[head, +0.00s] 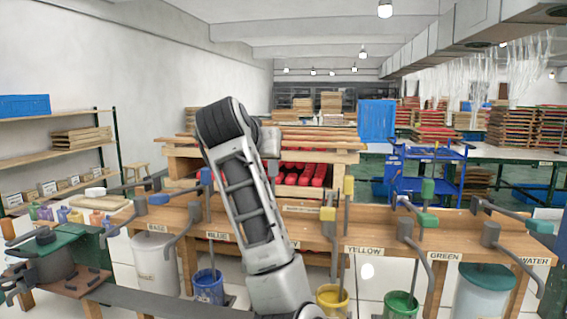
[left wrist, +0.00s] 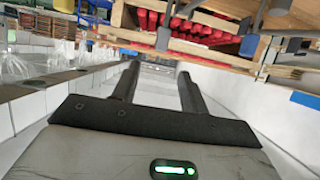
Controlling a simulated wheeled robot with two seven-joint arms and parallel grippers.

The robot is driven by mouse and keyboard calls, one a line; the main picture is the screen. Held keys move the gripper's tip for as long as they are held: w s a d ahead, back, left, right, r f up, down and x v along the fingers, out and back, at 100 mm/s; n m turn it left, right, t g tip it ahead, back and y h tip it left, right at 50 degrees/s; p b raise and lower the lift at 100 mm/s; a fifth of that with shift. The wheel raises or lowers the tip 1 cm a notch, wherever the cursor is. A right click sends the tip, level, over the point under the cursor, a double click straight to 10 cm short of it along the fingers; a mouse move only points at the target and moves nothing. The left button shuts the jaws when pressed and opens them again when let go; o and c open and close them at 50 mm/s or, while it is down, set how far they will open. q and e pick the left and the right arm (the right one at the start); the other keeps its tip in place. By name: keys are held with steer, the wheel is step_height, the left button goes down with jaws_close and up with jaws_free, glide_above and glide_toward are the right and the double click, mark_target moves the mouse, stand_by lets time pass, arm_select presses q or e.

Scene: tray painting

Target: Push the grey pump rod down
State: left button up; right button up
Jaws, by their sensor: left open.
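Several pump stations with grey bent arms line the wooden bench in the head view. Vertical rods with coloured tops rise there: a blue-topped one (head: 207,177), a yellow-topped one (head: 348,185) and a green-topped one (head: 428,190). A small grey top (head: 157,184) shows above the pale bin at the left of the bench; I cannot tell surely that it is the grey pump rod. My left arm rises across the middle of the head view; its fingers are not clear there. In the left wrist view my left gripper (left wrist: 157,75) is open and empty. My right gripper is not in view.
The bench (head: 300,232) carries labels such as BLUE, YELLOW, GREEN and WATER. A pale bin (head: 157,268), blue bucket (head: 209,288), yellow bucket (head: 333,302) and green bucket (head: 400,306) stand below. A wooden rack (head: 330,157) with red contents stands behind.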

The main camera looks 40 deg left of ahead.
mark_target(275, 164)
arm_select(q)
steer(key=p+x, duration=0.2)
steer(key=x, duration=1.2)
steer(key=shift+f+p, duration=0.15)
steer(key=shift+p, duration=0.25)
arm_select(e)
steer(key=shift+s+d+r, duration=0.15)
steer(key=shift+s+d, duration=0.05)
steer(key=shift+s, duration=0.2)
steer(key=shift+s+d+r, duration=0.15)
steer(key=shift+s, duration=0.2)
